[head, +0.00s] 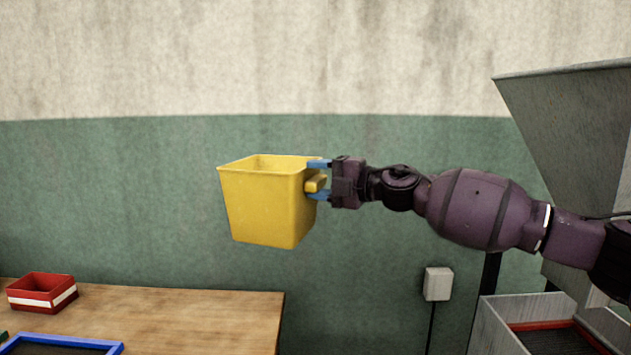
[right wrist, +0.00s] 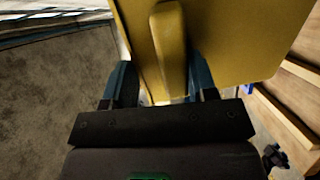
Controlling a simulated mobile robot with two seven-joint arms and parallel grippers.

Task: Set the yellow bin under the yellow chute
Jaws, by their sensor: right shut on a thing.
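The yellow bin (head: 268,205) hangs in the air in the middle of the head view, upright with its open top up. My right gripper (head: 319,181) is shut on the bin's handle (head: 315,184), which sticks out from its right side. In the right wrist view the bin (right wrist: 230,40) fills the top, with its handle (right wrist: 169,50) between the two blue fingers (right wrist: 158,85). I see no yellow chute in either view. My left gripper is not in view.
A wooden table (head: 200,310) at the lower left bears a red box (head: 42,292) and a blue-rimmed tray (head: 115,349). A grey metal hopper (head: 575,120) stands at the right above a grey trough (head: 500,325). A white wall box (head: 438,284) is between them.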

